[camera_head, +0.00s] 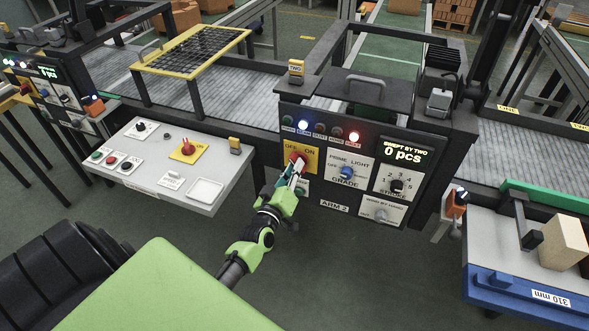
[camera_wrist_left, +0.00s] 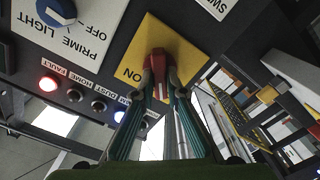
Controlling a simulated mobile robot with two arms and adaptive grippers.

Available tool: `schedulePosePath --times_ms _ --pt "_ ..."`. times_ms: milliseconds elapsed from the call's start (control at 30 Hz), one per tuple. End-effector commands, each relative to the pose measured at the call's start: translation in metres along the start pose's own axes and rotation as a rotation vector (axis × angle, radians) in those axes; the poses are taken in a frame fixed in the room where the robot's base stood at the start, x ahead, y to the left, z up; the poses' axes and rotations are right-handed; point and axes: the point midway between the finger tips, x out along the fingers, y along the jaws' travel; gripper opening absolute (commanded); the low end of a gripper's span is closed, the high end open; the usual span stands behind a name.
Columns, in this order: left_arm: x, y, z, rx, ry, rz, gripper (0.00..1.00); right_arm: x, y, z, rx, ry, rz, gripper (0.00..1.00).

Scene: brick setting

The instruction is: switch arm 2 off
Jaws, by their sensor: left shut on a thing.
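The arm 2 panel (camera_head: 285,115) has a yellow plate marked OFF and ON, with a red rotary switch (camera_head: 297,157) on it. In the left wrist view the red switch (camera_wrist_left: 163,68) sits between my fingertips, with ON readable beside it. My left gripper (camera_head: 292,170) is shut on this switch; its fingers also show in the left wrist view (camera_wrist_left: 161,84). The fingers partly hide the plate and the switch in the head view. On the lamp row a blue lamp (camera_head: 303,125) and a red FAULT lamp (camera_head: 354,137) are lit. The right gripper is not in view.
Right of the switch are the blue PRIME LIGHT knob (camera_head: 347,172), a black selector (camera_head: 397,185) and a display (camera_head: 403,156) reading 0 pcs. A grey side desk (camera_head: 150,185) with buttons and another red switch stands left. A blue-edged bench (camera_head: 500,285) stands right.

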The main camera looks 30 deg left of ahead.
Motion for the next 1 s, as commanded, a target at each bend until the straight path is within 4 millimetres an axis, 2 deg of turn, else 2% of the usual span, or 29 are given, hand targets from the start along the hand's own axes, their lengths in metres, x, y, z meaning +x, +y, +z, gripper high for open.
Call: schedulePosePath --times_ms 300,867,900,933,1000 --pt "0.0000 -0.0006 0.0002 -0.121 0.000 0.000 0.00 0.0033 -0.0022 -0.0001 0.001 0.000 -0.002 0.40" --pt "-0.0001 -0.0005 0.0000 -0.147 0.000 0.000 0.00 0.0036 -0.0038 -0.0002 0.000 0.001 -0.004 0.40" --pt "-0.0001 -0.0005 -0.0001 -0.147 0.000 0.000 0.23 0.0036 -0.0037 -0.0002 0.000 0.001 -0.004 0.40" --pt "-0.0001 -0.0005 0.0000 -0.147 0.000 0.000 0.29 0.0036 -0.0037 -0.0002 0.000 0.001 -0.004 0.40" --pt "0.0000 -0.0005 0.0000 -0.146 0.000 0.000 0.29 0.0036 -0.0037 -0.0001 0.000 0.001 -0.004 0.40"
